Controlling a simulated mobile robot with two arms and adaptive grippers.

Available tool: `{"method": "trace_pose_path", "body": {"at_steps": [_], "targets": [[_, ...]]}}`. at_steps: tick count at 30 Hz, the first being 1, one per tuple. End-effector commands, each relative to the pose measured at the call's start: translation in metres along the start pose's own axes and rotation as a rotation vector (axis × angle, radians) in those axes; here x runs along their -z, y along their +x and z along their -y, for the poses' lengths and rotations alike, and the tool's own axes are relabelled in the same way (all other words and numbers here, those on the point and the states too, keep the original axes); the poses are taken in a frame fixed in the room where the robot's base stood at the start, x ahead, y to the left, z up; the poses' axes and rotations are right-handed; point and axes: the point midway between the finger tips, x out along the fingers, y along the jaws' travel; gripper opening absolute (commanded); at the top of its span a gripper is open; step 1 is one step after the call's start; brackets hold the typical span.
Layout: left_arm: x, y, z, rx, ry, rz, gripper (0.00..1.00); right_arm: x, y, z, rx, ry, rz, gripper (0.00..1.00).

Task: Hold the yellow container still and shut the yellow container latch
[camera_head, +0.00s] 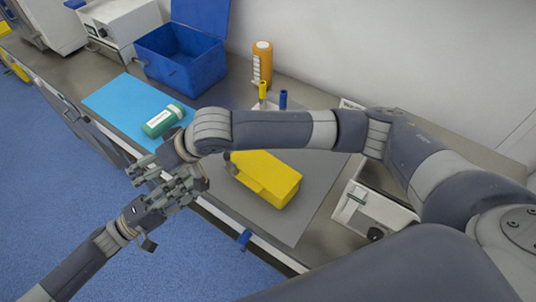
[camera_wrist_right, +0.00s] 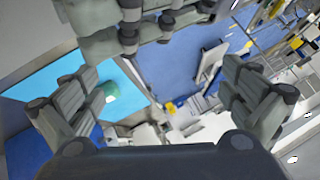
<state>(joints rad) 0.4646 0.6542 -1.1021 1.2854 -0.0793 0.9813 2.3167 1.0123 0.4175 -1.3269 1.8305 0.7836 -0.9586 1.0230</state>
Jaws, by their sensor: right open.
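The yellow container (camera_head: 268,178) lies on the grey mat, partly behind my right forearm in the head view. Its latch cannot be made out clearly. My right gripper (camera_head: 145,172) is left of the container, off the counter's front edge; in the right wrist view its fingers (camera_wrist_right: 163,75) are spread with nothing between them. My left gripper (camera_head: 180,190) comes in from the lower left and is close to the right gripper, left of the container and apart from it. Whether its fingers are open is unclear. Grey finger parts (camera_wrist_right: 130,25) cross the top of the wrist view.
A green bottle (camera_head: 163,120) lies on the light blue mat (camera_head: 120,100). A blue open bin (camera_head: 180,62), an orange-capped bottle (camera_head: 262,65) and small yellow and blue items (camera_head: 263,92) stand behind. A white box (camera_head: 365,212) is at right. The grey mat (camera_head: 290,225) is clear in front.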

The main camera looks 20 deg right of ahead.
Motion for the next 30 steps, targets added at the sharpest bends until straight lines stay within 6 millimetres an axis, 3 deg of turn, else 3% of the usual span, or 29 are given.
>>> {"method": "trace_pose_path", "body": {"at_steps": [1,3,7,9,15,21,26,30], "targets": [[0.0,0.0,0.0,0.0,0.0,0.0,0.33,0.002,-0.006,-0.031,-0.071,-0.015,0.013,1.0],[0.0,0.0,0.0,0.0,0.0,0.0,0.33,0.003,-0.017,-0.072,-0.168,-0.045,0.043,1.0],[0.0,0.0,0.0,0.0,0.0,0.0,0.33,-0.003,-0.049,-0.142,-0.33,-0.098,0.122,1.0],[0.0,0.0,0.0,0.0,0.0,0.0,0.33,-0.015,-0.076,-0.167,-0.38,-0.132,0.168,1.0],[0.0,0.0,0.0,0.0,0.0,0.0,0.33,-0.058,-0.132,-0.17,-0.367,-0.187,0.234,1.0],[0.0,0.0,0.0,0.0,0.0,0.0,0.33,-0.086,-0.162,-0.168,-0.357,-0.209,0.281,1.0],[0.0,0.0,0.0,0.0,0.0,0.0,0.33,-0.094,-0.164,-0.168,-0.354,-0.213,0.293,1.0],[0.0,0.0,0.0,0.0,0.0,0.0,0.33,-0.099,-0.148,-0.174,-0.353,-0.212,0.295,1.0]]}}
